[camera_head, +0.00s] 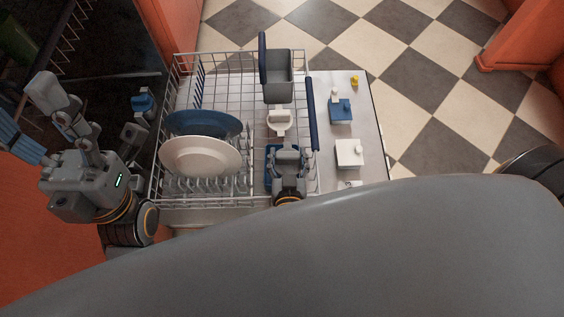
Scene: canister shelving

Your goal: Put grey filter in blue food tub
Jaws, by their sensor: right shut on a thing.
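The blue food tub (268,168) sits in the right part of the wire rack, partly covered by my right gripper. My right gripper (288,154) is over the tub and shut on a small grey thing, which I take to be the grey filter. The filter is hard to tell from the grey fingers, and I cannot tell whether it touches the tub floor. My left gripper (65,112) is at the far left, away from the rack, with its fingers apart and nothing seen between them.
A blue plate (205,122) and a white plate (200,157) stand in the wire rack (225,70). A grey basket (278,77) and a white item (280,122) are behind the tub. A blue box (341,111) and a white box (349,153) stand on the right ledge.

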